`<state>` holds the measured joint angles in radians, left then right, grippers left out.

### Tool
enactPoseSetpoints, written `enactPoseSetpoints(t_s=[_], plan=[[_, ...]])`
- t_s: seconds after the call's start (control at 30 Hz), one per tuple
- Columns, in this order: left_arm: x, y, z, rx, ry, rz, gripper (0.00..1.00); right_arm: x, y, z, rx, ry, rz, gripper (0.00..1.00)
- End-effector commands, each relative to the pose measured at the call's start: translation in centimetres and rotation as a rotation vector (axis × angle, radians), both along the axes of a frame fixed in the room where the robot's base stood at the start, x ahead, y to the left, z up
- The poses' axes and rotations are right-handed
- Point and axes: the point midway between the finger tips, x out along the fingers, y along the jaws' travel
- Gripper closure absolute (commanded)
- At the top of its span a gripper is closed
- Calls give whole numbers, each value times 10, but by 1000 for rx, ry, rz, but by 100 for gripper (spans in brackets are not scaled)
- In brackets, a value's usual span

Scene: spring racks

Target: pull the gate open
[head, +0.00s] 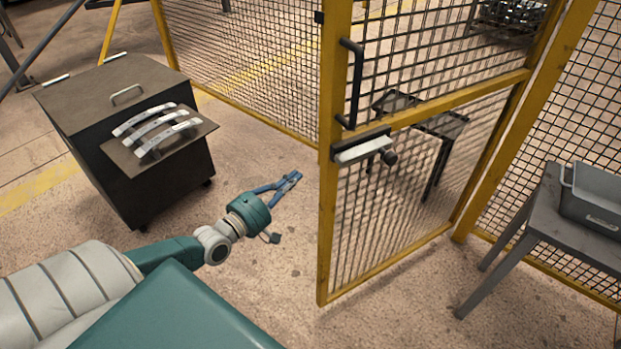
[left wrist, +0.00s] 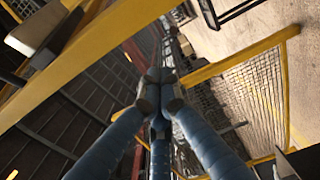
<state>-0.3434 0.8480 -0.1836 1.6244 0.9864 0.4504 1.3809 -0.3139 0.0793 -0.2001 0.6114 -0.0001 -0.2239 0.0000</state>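The gate (head: 425,112) is a yellow-framed mesh leaf, right of centre in the head view. It stands swung out from the fence line toward me, its free edge post nearest me. A black vertical pull handle (head: 356,85) and a latch with a pale bar (head: 362,150) are on it. My left gripper (head: 294,178) is left of the free edge post, low in the picture and apart from the handle. In the left wrist view its blue fingers (left wrist: 157,80) come together at the tips with nothing visible between them. My right gripper is not in view.
A dark cabinet (head: 85,95) with several curved metal handles on a plate (head: 190,140) stands at left. A grey table (head: 540,215) with a grey bin (head: 598,195) is at right. Fence panels (head: 245,50) run behind. A dark stand (head: 440,125) shows through the gate mesh.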

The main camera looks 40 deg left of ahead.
Motion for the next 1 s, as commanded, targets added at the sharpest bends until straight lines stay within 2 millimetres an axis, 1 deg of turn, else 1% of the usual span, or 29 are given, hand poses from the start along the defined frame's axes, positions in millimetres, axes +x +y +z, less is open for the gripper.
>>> enactPoseSetpoints(t_s=[0.03,0.1,0.23,0.27,0.3,0.33,0.5,0.63,0.8,1.0], plan=[[11,0,2,0,-4,2,100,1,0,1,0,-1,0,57],[25,-2,2,0,-5,1,100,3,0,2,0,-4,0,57],[47,-4,2,1,-3,1,100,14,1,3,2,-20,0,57],[49,-6,2,-1,-1,1,100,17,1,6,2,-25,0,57],[42,-15,3,-6,5,-1,100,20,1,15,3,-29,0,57],[39,-20,3,-5,5,0,100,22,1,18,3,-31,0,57],[32,-36,2,-2,2,0,100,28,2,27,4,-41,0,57],[30,-40,0,1,2,0,100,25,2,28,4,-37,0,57],[29,-41,-1,2,2,0,100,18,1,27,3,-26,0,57],[28,-43,0,-1,2,2,100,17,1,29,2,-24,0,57]])
